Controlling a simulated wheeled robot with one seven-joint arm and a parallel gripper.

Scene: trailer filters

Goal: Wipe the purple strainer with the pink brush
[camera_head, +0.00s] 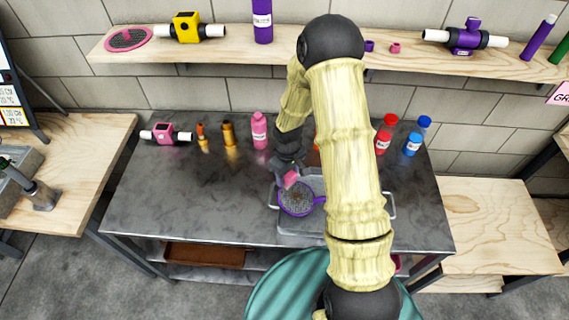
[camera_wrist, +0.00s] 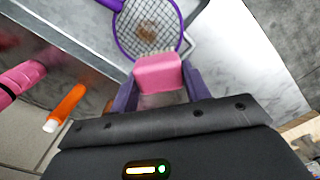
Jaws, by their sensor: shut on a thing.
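The purple strainer (camera_head: 297,198) lies on a grey metal tray on the table, its mesh facing up. A brown stain (camera_wrist: 148,33) shows on the mesh in the wrist view, where the strainer's purple rim (camera_wrist: 181,40) also shows. My gripper (camera_wrist: 158,92) is shut on the pink brush (camera_wrist: 158,72), seen as a pink block between the purple fingers. In the head view the pink brush (camera_head: 290,179) is over the far rim of the strainer. I cannot tell whether it touches the mesh. My arm hides part of the tray.
The tray (camera_head: 296,228) sits near the table's front. Pink (camera_head: 259,132), orange, red (camera_head: 385,135) and blue bottles stand along the back. A pink valve piece (camera_head: 166,134) is at the back left. A shelf (camera_head: 225,50) runs above.

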